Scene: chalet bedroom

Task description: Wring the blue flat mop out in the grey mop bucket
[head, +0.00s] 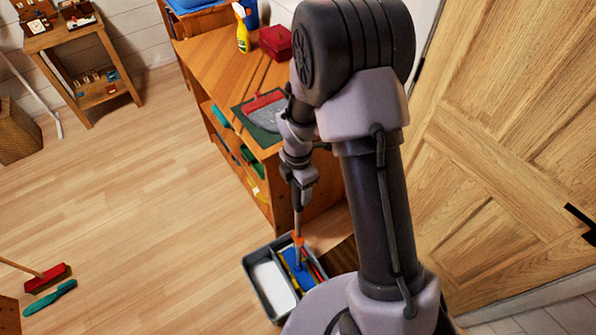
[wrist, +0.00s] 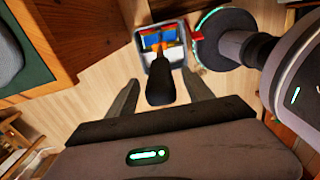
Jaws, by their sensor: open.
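The grey mop bucket (head: 256,291) stands on the floor beside the wooden bench, below my arm. Its left compartment looks pale. The blue flat mop (head: 297,267) is in its right compartment, among yellow and red parts, with its orange joint above and its handle upright. My gripper (head: 297,190) is at the top of the handle. In the wrist view the jaws of my gripper (wrist: 162,87) are spread, with the black handle end (wrist: 160,88) between them and a gap on each side. The bucket (wrist: 142,30) shows beyond it. Whether the mop head touches the wringer is unclear.
The wooden bench (head: 215,60) holds a grey dustpan and red brush on a green mat (head: 262,138), a yellow spray bottle (head: 242,30) and a red box (head: 275,42). A door (head: 500,140) is at right. The floor at left is mostly clear, with a red broom (head: 47,278).

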